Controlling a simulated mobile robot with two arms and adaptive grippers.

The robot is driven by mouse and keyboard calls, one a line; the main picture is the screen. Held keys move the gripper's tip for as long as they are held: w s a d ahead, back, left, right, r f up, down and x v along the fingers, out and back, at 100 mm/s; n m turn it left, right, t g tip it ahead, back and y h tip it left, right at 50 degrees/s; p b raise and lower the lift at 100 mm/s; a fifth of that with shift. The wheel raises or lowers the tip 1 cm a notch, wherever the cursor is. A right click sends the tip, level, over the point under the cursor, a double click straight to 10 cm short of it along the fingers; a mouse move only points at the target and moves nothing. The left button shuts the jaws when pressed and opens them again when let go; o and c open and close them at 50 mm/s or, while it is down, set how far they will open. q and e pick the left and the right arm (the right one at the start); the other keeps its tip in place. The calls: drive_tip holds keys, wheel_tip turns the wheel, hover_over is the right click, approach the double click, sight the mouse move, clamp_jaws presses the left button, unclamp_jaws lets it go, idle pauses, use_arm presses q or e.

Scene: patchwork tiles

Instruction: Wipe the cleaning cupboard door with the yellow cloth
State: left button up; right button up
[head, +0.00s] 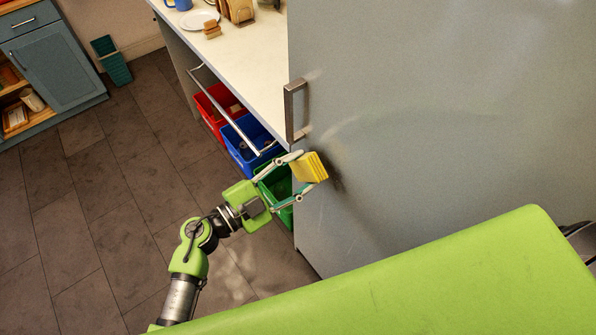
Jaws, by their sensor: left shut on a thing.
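The yellow cloth (313,167) is a small folded pad. My left gripper (305,172) is shut on it, with its fingers on either side. The cloth is up close to the grey cupboard door (440,110), below and right of the metal door handle (295,110). I cannot tell for sure whether it touches the door. A dark smudge (336,182) shows on the door just right of the cloth. A faint, paler curved streak crosses the door above it. My right gripper is not in view.
A red bin (208,106), a blue bin (237,150) and a green bin (268,187) stand under the counter (235,60), behind a metal rail. A plate and a toast rack sit on the counter. A green panel of mine covers the lower right.

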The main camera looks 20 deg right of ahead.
use_arm(q)
drive_tip(key=shift+w+d, duration=0.25)
drive_tip(key=shift+d, duration=0.3)
drive_tip(key=shift+d, duration=0.25)
idle(0.4)
